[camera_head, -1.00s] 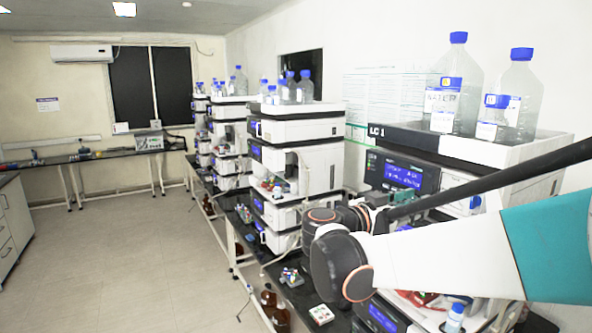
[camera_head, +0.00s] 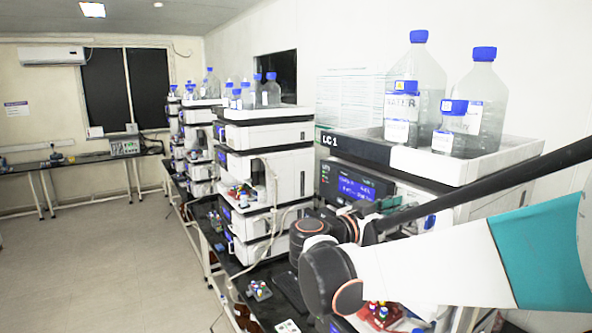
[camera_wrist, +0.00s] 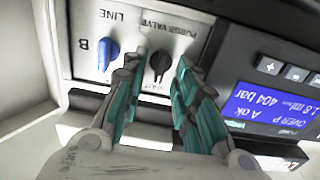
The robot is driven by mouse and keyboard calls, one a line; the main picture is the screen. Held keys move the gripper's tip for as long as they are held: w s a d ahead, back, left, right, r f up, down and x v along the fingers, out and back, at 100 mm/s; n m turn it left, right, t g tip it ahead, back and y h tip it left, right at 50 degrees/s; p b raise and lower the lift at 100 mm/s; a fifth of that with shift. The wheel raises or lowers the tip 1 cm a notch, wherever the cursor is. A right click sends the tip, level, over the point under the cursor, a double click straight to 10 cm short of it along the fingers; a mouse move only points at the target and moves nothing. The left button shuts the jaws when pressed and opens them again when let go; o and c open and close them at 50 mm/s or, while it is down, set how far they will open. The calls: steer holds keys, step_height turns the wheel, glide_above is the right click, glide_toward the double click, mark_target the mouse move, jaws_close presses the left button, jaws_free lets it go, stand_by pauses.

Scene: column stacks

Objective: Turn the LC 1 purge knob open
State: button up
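The black purge knob (camera_wrist: 159,64) sits under the upside-down words "PURGE VALVE" on a pale panel in the wrist view. Its pointer faces down in the picture. My gripper (camera_wrist: 161,72) is open, with one teal finger on each side of the knob. Visible gaps separate the fingers from the knob; I cannot tell how deep they reach. The LC 1 stack (camera_head: 360,150) stands at the right in the head view, its name on the top tray. There my arm covers the purge knob, and my gripper (camera_head: 378,206) is partly hidden at the stack's front.
A blue knob (camera_wrist: 107,55) marked "B" and "LINE" is close left of my gripper. A lit blue screen (camera_wrist: 272,108) reading "OVER P" and 404 bar is at the right. Clear bottles (camera_head: 415,85) stand on the LC 1 top tray. Open floor (camera_head: 110,250) lies left of the bench.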

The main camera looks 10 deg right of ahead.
steer(key=shift+s+a, duration=0.15)
steer(key=shift+c, duration=1.2)
jaws_close()
steer(key=shift+n, duration=0.3)
steer(key=shift+w+f+n+b, duration=0.15)
steer(key=shift+n+b, duration=0.7)
steer(key=shift+n, duration=1.8)
steer(key=shift+w+f+n+b, duration=0.15)
steer(key=shift+n+b, duration=0.7)
steer(key=shift+n, duration=1.75)
steer(key=shift+w+f+n+b, duration=0.15)
steer(key=shift+n+b, duration=0.7)
steer(key=shift+n, duration=1.8)
